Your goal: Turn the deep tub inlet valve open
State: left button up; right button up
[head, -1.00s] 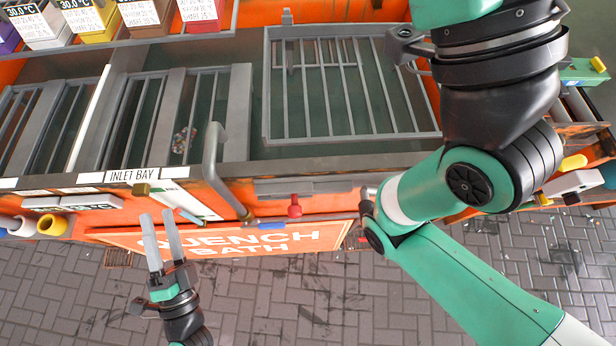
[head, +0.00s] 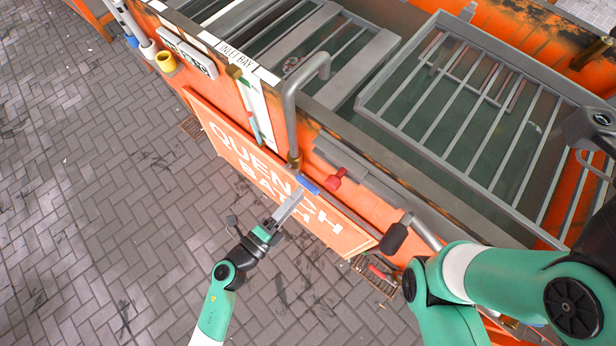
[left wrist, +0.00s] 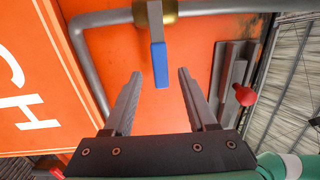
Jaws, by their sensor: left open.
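A valve with a blue lever (head: 307,184) sits on the grey pipe (head: 288,115) that hooks over the tub rim. In the left wrist view, the blue lever (left wrist: 159,65) hangs from a brass body (left wrist: 168,11) and stands crosswise to the pipe. My left gripper (head: 297,196) is open, its fingers pointing at the lever. In the left wrist view, the lever's end appears between the two fingertips (left wrist: 159,73); I cannot tell whether it is within their depth. No contact is visible.
A red knob (head: 335,177) is right of the lever; it also shows in the left wrist view (left wrist: 245,96). The orange Quench Bath sign (head: 270,178) lies beside the left gripper.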

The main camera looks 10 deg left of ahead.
aim_at(305, 187)
pick_arm(q)
jog(key=b+x, duration=0.1)
jog(key=x, duration=0.4)
grip_shut()
dwell(1.4)
